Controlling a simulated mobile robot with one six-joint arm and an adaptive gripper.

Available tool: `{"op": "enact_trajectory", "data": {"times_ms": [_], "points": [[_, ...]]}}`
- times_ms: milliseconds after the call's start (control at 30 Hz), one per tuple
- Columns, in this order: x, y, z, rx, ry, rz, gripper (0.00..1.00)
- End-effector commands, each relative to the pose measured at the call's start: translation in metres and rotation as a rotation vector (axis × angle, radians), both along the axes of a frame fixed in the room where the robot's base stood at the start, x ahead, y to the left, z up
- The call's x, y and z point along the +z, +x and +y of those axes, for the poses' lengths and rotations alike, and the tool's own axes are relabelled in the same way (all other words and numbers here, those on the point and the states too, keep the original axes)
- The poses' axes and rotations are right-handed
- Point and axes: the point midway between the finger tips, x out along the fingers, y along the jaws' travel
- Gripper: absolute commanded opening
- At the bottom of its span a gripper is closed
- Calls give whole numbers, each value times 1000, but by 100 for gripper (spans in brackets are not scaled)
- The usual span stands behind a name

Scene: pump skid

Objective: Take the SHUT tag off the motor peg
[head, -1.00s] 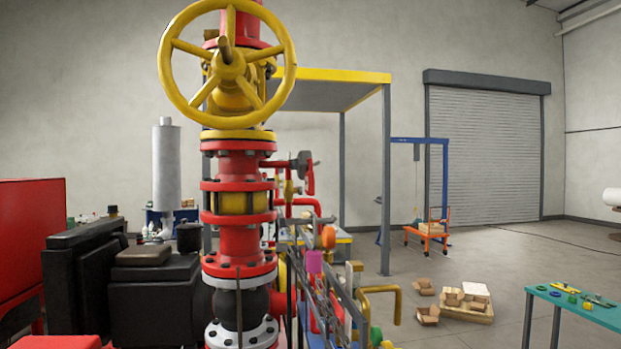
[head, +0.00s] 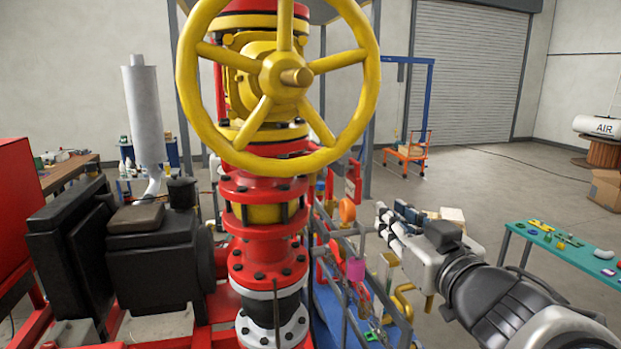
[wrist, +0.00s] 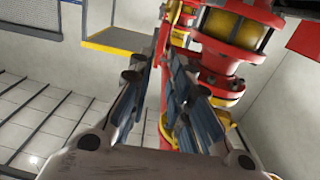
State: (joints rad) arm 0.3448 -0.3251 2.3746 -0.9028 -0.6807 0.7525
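My gripper (head: 385,222) reaches in from the right in the head view, beside the pipe rack right of the red valve column. In the wrist view its two fingers (wrist: 162,75) stand apart with nothing between them, so it is open and empty. A small red plate-like piece (head: 353,182) hangs above the rack, left of and above my gripper; it may be a tag, but no writing on it can be read. I cannot make out the word SHUT or identify the motor peg in either view.
The yellow handwheel (head: 283,77) and red valve column (head: 265,240) stand close in front. A black engine block (head: 150,255) is at left. The pipe rack (head: 350,290) holds pink and orange pieces. A teal table (head: 560,248) with small parts stands right; floor behind my arm is open.

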Motion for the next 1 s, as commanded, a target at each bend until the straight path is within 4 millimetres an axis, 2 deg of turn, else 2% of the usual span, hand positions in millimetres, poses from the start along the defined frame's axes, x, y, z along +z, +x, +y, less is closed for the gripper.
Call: {"op": "enact_trajectory", "data": {"times_ms": [167, 267, 800, 1000], "points": [[5, 9, 6, 29, 7, -10, 18], [3, 23, 9, 30, 7, -10, 18], [4, 127, 30, 26, 5, -9, 18], [4, 156, 35, 25, 5, -10, 18]]}}
